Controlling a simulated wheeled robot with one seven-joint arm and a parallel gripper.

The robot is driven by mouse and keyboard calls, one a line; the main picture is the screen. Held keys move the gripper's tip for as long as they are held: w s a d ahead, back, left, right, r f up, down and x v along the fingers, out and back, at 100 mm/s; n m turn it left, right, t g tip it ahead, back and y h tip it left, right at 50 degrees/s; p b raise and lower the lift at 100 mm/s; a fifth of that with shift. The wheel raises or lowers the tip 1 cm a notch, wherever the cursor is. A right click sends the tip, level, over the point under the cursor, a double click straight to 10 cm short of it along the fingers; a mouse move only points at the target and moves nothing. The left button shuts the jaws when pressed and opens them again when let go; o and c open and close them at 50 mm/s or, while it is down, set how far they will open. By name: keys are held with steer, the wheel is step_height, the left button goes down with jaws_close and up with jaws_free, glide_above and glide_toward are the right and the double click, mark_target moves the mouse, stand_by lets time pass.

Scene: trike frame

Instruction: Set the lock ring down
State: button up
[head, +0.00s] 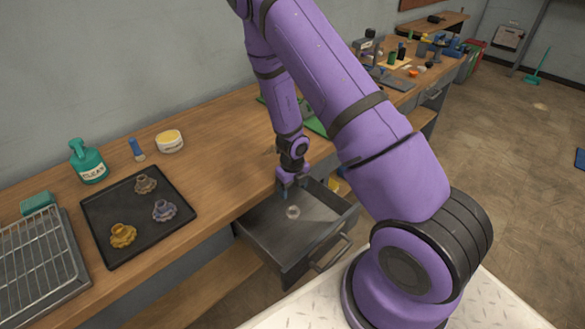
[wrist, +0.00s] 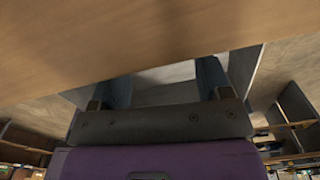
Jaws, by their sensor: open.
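A small pale ring (head: 293,212), which looks like the lock ring, lies on the floor of the open drawer (head: 318,222). My gripper (head: 286,191) is over the drawer's back left part, just above and left of the ring in the head view. Whether it touches the ring I cannot tell. In the wrist view my gripper (wrist: 165,85) has its two fingers spread apart with nothing seen between them. The ring does not show in the wrist view.
The wooden workbench (head: 225,165) runs above the drawer; its edge is close to my gripper. A black tray (head: 180,222) holds a few knobbly parts. A wire rack (head: 40,262), a green bottle (head: 88,162) and a tub (head: 170,141) stand nearby. The drawer is otherwise mostly empty.

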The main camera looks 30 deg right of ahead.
steer(key=s+a+r+n+t+y, duration=0.15)
steer(key=r+n, duration=0.35)
steer(key=r, duration=0.6)
steer(key=s+a+r+n+y, duration=0.1)
steer(key=s+a+r+n, duration=0.15)
steer(key=r+n, duration=0.55)
steer(key=s+a+r+n+t+y, duration=0.1)
steer(key=a+r+n, duration=0.2)
steer(key=r, duration=1)
steer(key=s+r+n+t+h, duration=0.2)
steer(key=s+r+n+h, duration=0.1)
steer(key=s+r+n, duration=1.3)
steer(key=s+n, duration=0.2)
steer(key=n, duration=0.1)
steer(key=shift+s+d+t, duration=0.2)
steer(key=shift+s+t, duration=0.15)
steer(key=shift+s, duration=0.05)
steer(key=shift+h, duration=0.25)
steer(key=shift+c, duration=0.2)
